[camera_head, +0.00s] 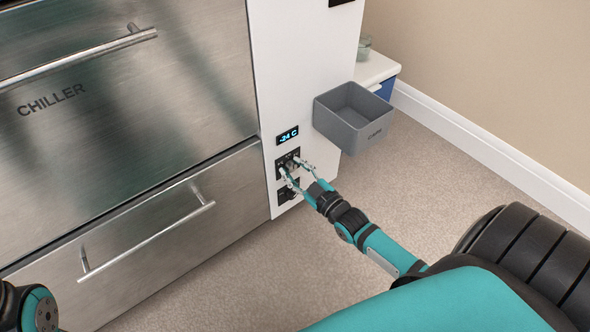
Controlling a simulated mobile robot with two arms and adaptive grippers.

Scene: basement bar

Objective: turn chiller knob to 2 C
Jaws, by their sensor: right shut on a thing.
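The steel chiller (130,90) fills the left, its upper drawer marked CHILLER. On the white panel (290,70) to its right, a small display (287,135) seems to read -24 C. Below the display is a dark control plate with a small knob (290,164). My right gripper (290,167) reaches in from the lower right with its fingers around the knob, shut on it and partly hiding it. Part of my left arm shows at the bottom left corner; its gripper is out of view.
Another dark control plate (287,191) sits just below the gripper. A grey open bin (352,115) sticks out from the panel's right side, above my right arm. Long bar handles (150,240) stand out from the drawers. The carpet (430,170) to the right is clear up to the wall.

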